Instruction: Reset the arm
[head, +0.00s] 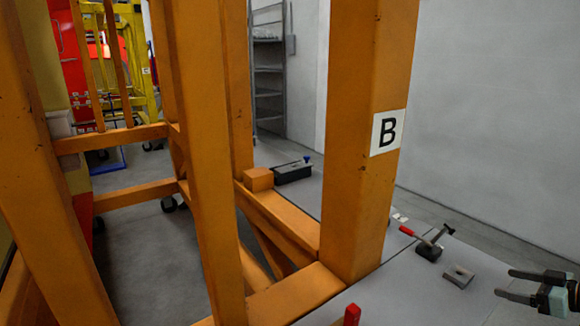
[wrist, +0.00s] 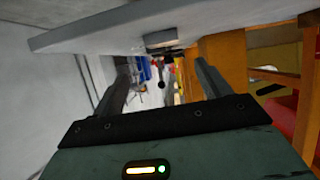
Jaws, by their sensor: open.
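My gripper (head: 522,286) is at the lower right edge of the head view, with its two dark fingers pointing left. It is open, and nothing shows between the fingers. In the wrist view my gripper (wrist: 165,85) shows both fingers apart, with the grey table surface (wrist: 110,32) across the top of the picture. The rest of my arm is mostly outside the head view.
An orange frame with a post marked B (head: 365,190) stands left of my gripper. On the grey table (head: 410,285) lie a hammer-like tool (head: 431,248), a small grey block (head: 459,276) and a red-handled item (head: 352,316). A black box (head: 293,173) lies farther back. A grey wall (head: 500,120) stands behind.

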